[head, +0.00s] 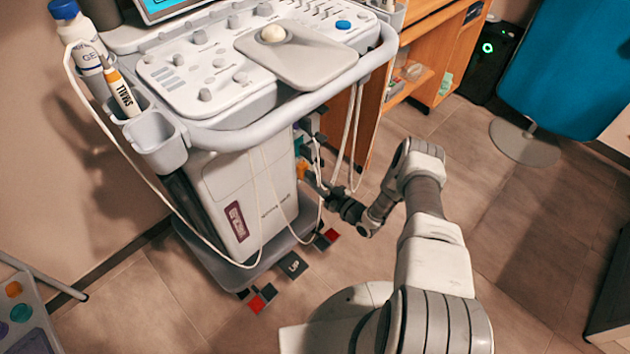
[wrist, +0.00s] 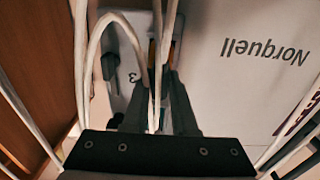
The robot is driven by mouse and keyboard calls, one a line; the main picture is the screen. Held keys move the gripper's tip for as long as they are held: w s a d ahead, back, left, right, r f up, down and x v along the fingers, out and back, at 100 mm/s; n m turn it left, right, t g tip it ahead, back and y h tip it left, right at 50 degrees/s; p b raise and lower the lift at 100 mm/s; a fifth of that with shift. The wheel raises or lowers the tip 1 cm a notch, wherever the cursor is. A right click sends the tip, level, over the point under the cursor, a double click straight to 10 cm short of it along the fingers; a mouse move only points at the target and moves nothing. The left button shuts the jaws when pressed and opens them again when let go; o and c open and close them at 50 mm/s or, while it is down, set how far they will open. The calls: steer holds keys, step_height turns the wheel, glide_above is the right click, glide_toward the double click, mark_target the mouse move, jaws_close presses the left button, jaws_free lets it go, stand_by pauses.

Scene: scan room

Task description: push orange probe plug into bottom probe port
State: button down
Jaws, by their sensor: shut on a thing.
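The orange probe plug (head: 302,168) shows as a small orange patch at the right side of the ultrasound cart. My gripper (head: 314,180) reaches in from the right, close against that side. In the wrist view, the fingers of my gripper (wrist: 160,72) are close together, with orange of the plug (wrist: 152,52) showing between and beyond their tips. White cables cross in front and hide part of the plug. The bottom probe port is hidden behind the fingers and cables, so I cannot tell how far the plug is in.
White cables (head: 355,140) hang in loops beside the cart (head: 240,195) and around my gripper. A wooden shelf unit (head: 405,90) stands behind. Dark and red pedals (head: 290,265) lie at the cart's foot.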

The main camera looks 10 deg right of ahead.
steer(key=shift+x, duration=0.85)
stand_by(1.0)
steer(key=shift+f, duration=0.1)
stand_by(0.4)
steer(key=c, duration=0.6)
jaws_free()
steer(key=shift+s, duration=0.1)
steer(key=shift+a+f, duration=0.1)
steer(key=shift+c, duration=0.8)
steer(key=shift+o, duration=1)
steer(key=shift+s+a, duration=0.1)
